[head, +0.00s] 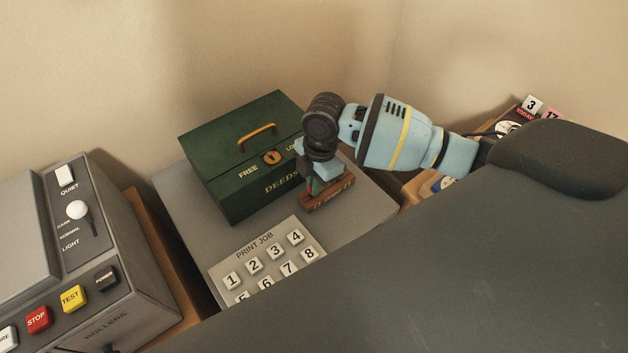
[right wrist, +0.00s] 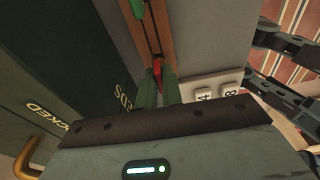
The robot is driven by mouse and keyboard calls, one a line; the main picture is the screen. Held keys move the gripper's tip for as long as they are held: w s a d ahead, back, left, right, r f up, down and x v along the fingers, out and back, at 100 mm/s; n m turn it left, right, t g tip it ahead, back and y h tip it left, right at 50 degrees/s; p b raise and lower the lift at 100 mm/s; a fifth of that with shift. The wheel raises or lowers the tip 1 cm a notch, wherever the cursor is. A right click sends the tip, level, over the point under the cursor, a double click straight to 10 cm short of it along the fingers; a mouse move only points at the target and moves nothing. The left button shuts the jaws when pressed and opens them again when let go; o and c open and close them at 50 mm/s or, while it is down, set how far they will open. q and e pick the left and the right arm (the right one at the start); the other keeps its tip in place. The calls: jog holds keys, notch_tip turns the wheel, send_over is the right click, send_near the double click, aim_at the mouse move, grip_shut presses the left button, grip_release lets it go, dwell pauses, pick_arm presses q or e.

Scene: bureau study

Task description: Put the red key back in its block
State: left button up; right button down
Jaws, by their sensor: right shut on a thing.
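The wooden key block (head: 333,195) is a small reddish-brown block on the grey surface, just right of the green deed box. In the right wrist view it is a narrow brown strip (right wrist: 164,32). My right gripper (head: 313,185) points down at the block's left part. In the right wrist view its green fingers (right wrist: 158,85) are shut on the red key (right wrist: 158,68), which shows between the tips against the block. I cannot tell whether the key sits in a slot or just above it. A green piece (right wrist: 137,8) shows at the block's far end. My left gripper is in neither view.
The green deed box (head: 240,160), with a brass handle and a keyhole plate, stands close left of the block. A PRINT JOB number panel (head: 265,262) lies in front. A grey machine (head: 110,260) with coloured buttons stands left. Calendar pieces (head: 531,104) lie behind my arm.

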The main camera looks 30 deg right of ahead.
jog(key=c, duration=1.5)
grip_release()
